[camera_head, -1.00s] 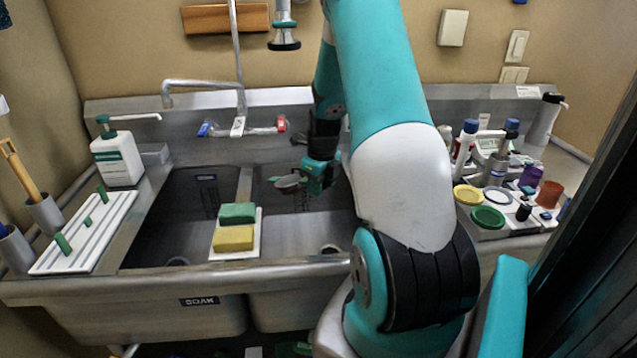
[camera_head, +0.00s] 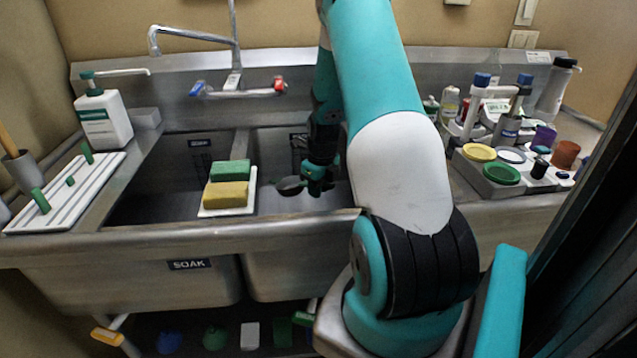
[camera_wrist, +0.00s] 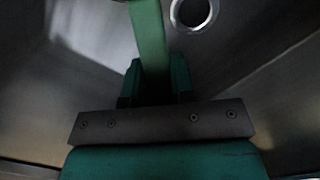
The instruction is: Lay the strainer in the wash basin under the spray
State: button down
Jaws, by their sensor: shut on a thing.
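My gripper (camera_head: 318,186) is down in the right-hand basin (camera_head: 338,200), shut on the strainer's green handle (camera_wrist: 150,45). The strainer (camera_head: 290,186) shows as a small dark round bowl just left of the gripper in the head view. It appears held above the basin floor; the exact gap cannot be told. In the wrist view the handle runs up out of the frame, and the bowl is hidden. The round drain (camera_wrist: 191,12) lies beyond it on the basin floor. The label on this basin's back wall is unreadable. The spray head is out of view.
A white tray with a green sponge (camera_head: 230,171) and a yellow sponge (camera_head: 226,194) sits across the divider beside the strainer. The left basin is marked SOAK (camera_head: 189,264). A faucet (camera_head: 190,38) rises behind. Bottles and colored cups (camera_head: 502,173) crowd the right counter.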

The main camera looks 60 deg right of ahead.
jog(key=shift+f+b, duration=2.35)
jog(key=shift+f, duration=1.95)
jog(key=shift+f+b, duration=0.3)
jog(key=shift+f, duration=0.3)
grip_release()
jog(key=shift+r, duration=0.15)
jog(key=r+p, duration=0.4)
jog(key=r, duration=0.1)
jog(key=r+p, duration=0.4)
jog(key=shift+s+r+p, duration=0.2)
jog(key=shift+r+p, duration=0.1)
jog(key=shift+r, duration=0.1)
